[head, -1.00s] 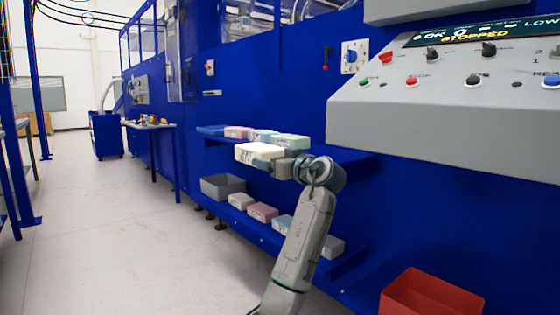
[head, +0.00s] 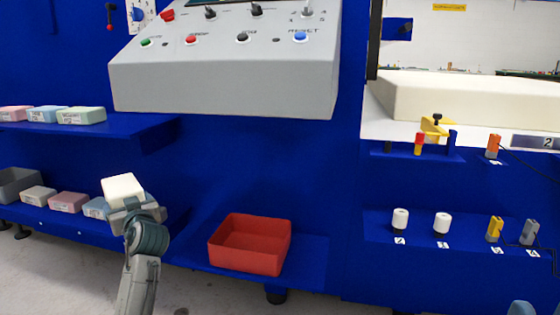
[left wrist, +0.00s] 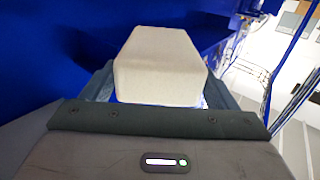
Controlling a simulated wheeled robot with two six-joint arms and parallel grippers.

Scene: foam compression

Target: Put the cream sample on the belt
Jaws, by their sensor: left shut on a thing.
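The cream sample (head: 122,187), a pale foam block, is held in my left gripper (head: 130,204), in front of the lower shelf at the left of the head view. In the left wrist view the cream sample (left wrist: 160,65) fills the space between the jaws and sticks out beyond them. The gripper is shut on it. At the right of the head view a large cream slab (head: 465,98) lies in a white-framed opening; I cannot tell whether it is the belt. My right gripper is not in view.
A red bin (head: 250,262) stands on a low blue shelf. A grey control console (head: 225,85) juts out above. Pink, blue and green blocks (head: 82,116) line the upper shelf (head: 140,130). White knobs (head: 400,220) and yellow and grey parts (head: 495,228) sit at right.

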